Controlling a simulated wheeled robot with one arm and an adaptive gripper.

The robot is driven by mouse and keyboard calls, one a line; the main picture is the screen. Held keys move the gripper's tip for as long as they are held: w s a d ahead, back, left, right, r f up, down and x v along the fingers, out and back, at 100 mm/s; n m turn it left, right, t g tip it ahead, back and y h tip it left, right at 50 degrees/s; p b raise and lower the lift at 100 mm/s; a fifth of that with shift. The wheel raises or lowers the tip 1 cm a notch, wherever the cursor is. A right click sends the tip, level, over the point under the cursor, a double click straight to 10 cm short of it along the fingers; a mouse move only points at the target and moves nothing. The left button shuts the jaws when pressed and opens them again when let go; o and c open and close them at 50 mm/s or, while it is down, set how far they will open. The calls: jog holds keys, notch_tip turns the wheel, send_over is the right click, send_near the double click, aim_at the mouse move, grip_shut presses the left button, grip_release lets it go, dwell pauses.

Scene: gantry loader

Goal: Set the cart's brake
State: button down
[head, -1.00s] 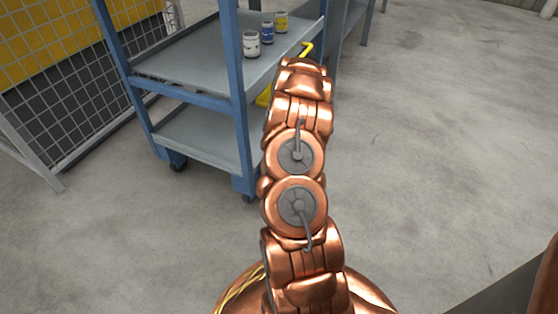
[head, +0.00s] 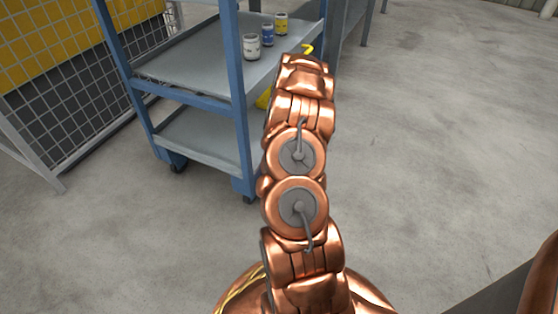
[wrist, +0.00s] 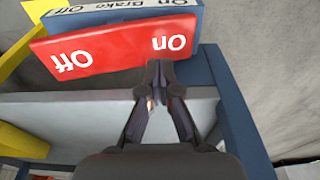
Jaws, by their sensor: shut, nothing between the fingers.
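The blue and grey cart (head: 233,105) stands left of my arm in the head view. In the wrist view, a red rocker-like plate (wrist: 110,50) carries the words "On" and "Off". Behind it is a blue-grey block with a label (wrist: 125,8) reading "On", "Brake" and "Off". My gripper (wrist: 158,68) is shut and empty, its fingertips at the "On" end of the red plate. They overlap its lower edge; I cannot tell whether they touch or which end is pressed. In the head view my arm hides the gripper and the red plate.
A yellow hooked bar (head: 307,49) shows just beyond my arm. A mesh fence (head: 60,100) stands at the left. The concrete floor (head: 440,150) at the right is clear.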

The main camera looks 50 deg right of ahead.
notch_tip(320, 180, up, 4)
jog(key=shift+r+p, duration=0.1)
jog(key=shift+p, duration=0.65)
